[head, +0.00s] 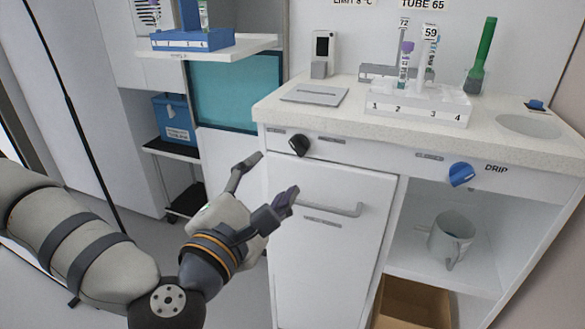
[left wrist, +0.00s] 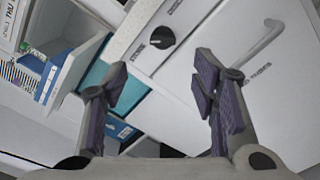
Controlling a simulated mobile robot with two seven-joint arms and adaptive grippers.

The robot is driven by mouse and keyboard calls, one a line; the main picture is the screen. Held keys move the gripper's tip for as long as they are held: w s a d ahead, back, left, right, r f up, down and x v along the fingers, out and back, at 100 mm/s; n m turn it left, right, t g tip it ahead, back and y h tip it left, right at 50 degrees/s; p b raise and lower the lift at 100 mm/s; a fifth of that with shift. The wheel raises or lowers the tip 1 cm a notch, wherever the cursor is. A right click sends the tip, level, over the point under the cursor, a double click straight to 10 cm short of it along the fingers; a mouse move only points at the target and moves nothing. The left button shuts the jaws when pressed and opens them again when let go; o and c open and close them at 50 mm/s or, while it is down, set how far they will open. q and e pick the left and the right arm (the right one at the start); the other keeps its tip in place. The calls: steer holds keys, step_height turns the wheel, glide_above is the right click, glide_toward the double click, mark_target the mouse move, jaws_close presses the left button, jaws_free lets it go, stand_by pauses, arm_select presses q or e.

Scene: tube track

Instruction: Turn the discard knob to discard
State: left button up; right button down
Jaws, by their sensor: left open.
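A black knob (head: 299,145) sits on the white front panel just under the counter's left end. It also shows in the left wrist view (left wrist: 162,37), with a small dark label on either side that is too small to read surely. This seems to be the discard knob. My left gripper (head: 269,178) is open and empty, in front of the cabinet, below and to the left of the knob in the head view. In the left wrist view its open fingers (left wrist: 160,78) stand apart, with the knob beyond them. The fingers do not touch the knob. My right gripper is not in view.
A blue knob (head: 461,174) marked DRIP is further right on the panel. A cabinet door (head: 325,240) with a bar handle (head: 332,208) is below the black knob. A white tube rack (head: 420,103) stands on the counter. A mug (head: 451,238) stands on the open shelf.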

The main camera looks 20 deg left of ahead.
mark_target(295, 149)
arm_select(q)
steer(key=w+b, duration=0.1)
steer(key=w, duration=0.2)
steer(key=w+b, duration=0.1)
steer(key=w, duration=0.2)
steer(key=w+b, duration=0.1)
steer(key=w, duration=0.3)
steer(key=shift+w+d+f+b, duration=0.1)
steer(key=shift+d+b, duration=0.15)
steer(key=shift+b, duration=0.15)
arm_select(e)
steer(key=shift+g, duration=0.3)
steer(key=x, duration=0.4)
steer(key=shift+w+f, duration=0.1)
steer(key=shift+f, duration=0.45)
arm_select(q)
steer(key=c, duration=1.2)
